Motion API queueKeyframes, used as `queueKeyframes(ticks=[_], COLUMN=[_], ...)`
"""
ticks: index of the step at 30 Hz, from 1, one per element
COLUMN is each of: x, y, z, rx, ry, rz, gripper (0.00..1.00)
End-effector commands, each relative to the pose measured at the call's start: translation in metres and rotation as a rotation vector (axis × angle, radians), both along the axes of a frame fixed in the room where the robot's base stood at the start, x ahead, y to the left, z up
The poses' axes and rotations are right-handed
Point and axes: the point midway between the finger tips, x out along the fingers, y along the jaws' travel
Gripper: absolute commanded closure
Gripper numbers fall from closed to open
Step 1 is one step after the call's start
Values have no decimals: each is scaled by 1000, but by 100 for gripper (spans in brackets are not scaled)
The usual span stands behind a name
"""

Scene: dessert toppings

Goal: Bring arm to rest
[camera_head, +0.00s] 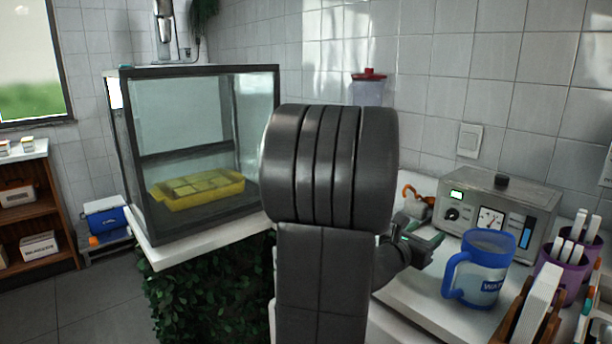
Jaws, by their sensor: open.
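My arm stands upright in the middle of the head view and hides much of the counter behind it. Part of my gripper (428,243) shows at the right of the arm, over the white counter (415,293). It is open, and I see nothing between its fingers. It is just left of a blue mug (484,265) and appears apart from it.
A grey box with dials (497,212) stands behind the mug. Purple cups (560,267) with white sticks are at the right. A glass tank (190,120) holding a yellow tray (197,201) stands at the left. A red-lidded container (368,89) is partly hidden behind my arm.

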Motion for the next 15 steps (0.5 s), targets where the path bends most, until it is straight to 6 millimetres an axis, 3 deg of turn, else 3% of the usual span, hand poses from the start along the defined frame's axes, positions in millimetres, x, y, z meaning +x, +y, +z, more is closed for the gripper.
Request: queueKeyframes(ticks=[15], x=[-6], y=[7], z=[0], rx=[-1], ry=[0], rz=[0], gripper=[47])
